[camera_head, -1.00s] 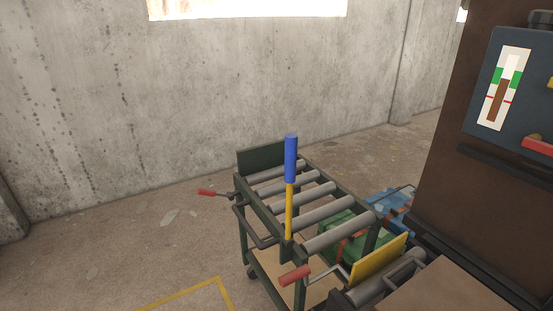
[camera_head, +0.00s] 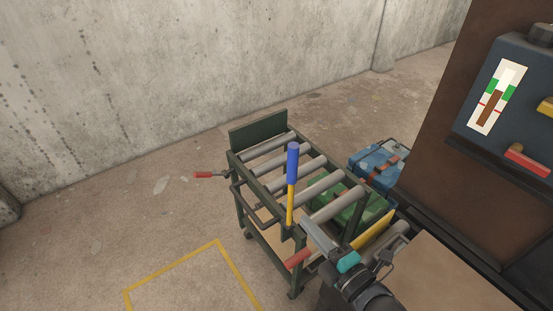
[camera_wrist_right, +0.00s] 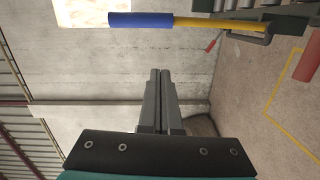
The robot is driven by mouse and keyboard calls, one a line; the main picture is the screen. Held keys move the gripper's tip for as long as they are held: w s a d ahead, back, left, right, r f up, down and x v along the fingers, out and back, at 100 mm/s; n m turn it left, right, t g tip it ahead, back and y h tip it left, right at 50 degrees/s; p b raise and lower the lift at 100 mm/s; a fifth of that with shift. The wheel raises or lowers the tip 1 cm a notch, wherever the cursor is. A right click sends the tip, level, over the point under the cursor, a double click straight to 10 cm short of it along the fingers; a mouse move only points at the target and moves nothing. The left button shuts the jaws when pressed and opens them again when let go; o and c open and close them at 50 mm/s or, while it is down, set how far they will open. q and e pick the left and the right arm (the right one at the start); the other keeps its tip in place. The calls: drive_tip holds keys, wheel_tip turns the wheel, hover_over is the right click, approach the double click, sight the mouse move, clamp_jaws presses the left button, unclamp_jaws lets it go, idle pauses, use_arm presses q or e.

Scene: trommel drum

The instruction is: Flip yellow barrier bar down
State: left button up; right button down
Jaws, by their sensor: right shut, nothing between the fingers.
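The yellow barrier bar (camera_head: 290,207) with its blue grip (camera_head: 292,163) stands upright at the near side of the roller cart (camera_head: 262,228). In the right wrist view the bar (camera_wrist_right: 215,22) and its blue grip (camera_wrist_right: 140,20) lie across the top of the picture. My right gripper (camera_head: 308,222) is beside the foot of the bar in the head view, and I cannot tell whether it touches. In the right wrist view its fingers (camera_wrist_right: 158,75) are together and hold nothing, apart from the bar. My left gripper is not in view.
Red handles stick out at the cart's left (camera_head: 203,175) and near corner (camera_head: 299,257). A brown machine with a dark control panel (camera_head: 510,100) stands at right. The floor at left is clear.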

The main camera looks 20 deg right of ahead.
sight(292, 177)
drive_tip(key=r, duration=0.1)
drive_tip(key=a+r+n, duration=0.1)
drive_tip(key=r, duration=0.1)
drive_tip(key=shift+w+y, duration=0.2)
drive_tip(key=shift+y, duration=0.2)
drive_tip(key=shift+d, duration=0.1)
drive_tip(key=shift+w, duration=0.1)
drive_tip(key=shift+w+d+p, duration=0.2)
drive_tip(key=shift+w+p, duration=0.55)
drive_tip(key=shift+w, duration=4.95)
drive_tip(key=shift+d, duration=0.1)
